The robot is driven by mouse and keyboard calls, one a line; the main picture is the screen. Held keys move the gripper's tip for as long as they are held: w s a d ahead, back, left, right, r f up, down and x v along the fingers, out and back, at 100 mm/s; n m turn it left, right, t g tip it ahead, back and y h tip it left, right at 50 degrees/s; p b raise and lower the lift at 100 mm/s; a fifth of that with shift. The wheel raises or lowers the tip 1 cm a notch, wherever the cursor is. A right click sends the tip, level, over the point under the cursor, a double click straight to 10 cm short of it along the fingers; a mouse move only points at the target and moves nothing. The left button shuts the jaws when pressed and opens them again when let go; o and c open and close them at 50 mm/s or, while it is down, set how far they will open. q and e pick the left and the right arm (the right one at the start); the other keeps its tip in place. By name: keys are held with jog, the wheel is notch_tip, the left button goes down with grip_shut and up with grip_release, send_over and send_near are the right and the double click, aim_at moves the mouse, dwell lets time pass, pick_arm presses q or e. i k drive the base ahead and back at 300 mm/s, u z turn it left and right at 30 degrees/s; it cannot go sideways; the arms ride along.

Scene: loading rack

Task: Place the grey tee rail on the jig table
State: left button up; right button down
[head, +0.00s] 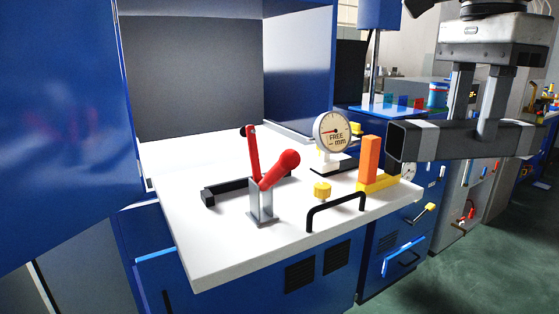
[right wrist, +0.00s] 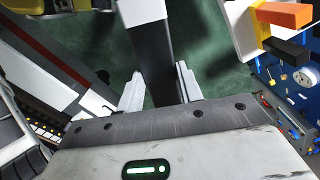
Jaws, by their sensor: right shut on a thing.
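The grey tee rail (head: 450,142) is a dark square tube with an open end and light bands. My right gripper (head: 478,125) is shut on it and holds it level, above the floor at the table's right side. In the right wrist view the dark rail (right wrist: 158,65) runs between the fingers (right wrist: 160,92). The jig table (head: 215,255) has a white top, and the rail's open end appears near its right corner in the head view. Whether the rail overhangs the top cannot be told. My left gripper is out of view.
On the table stand a red-handled clamp (head: 262,200), a dial gauge (head: 332,132), an orange post (head: 369,158) on a yellow base, a black handle (head: 337,208), a yellow knob (head: 322,190) and a black bar (head: 225,192). The front left of the top is clear.

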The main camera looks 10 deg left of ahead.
aim_at(234, 170)
jog(key=u, duration=0.2)
jog(key=i, duration=0.8)
jog(key=u, duration=0.95)
jog(key=i, duration=0.3)
jog(key=u, duration=0.25)
